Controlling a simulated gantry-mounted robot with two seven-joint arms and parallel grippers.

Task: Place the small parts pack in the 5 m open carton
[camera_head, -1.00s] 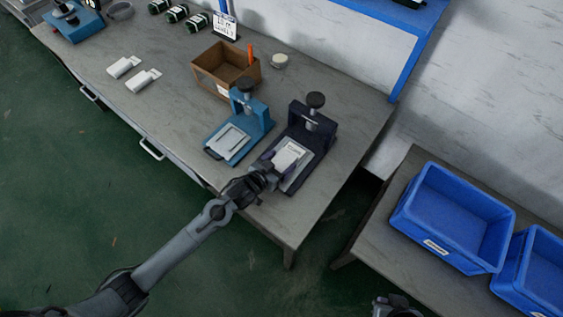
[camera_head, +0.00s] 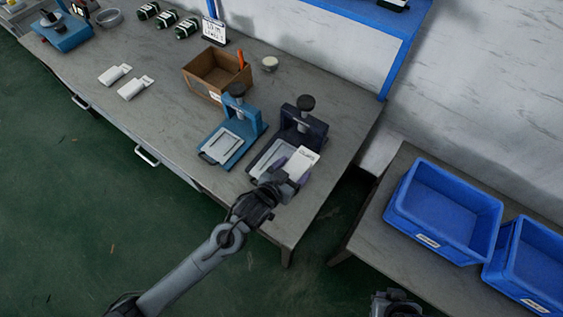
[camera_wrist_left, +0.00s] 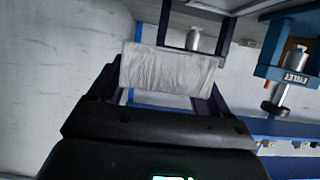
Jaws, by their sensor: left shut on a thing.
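My left gripper (camera_head: 284,184) is shut on a small white pack (camera_head: 301,163) with dark print at one end. The pack is in front of the dark press (camera_head: 300,118) and overlaps its right side in the head view; its exact height cannot be told. In the left wrist view the pale, wrinkled pack (camera_wrist_left: 168,70) spans the gap between the two fingers. An open brown carton (camera_head: 206,85) with a label and an orange item stands behind the presses; its label is not legible. My right gripper (camera_head: 395,302) shows only partly at the bottom edge, its fingers unclear.
A blue press (camera_head: 238,118) stands left of the dark one, between it and the brown carton. Two white packs (camera_head: 133,88) lie to the left. Blue crates (camera_head: 447,210) stand on a separate table at right. A small round pot (camera_head: 270,64) is near the carton.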

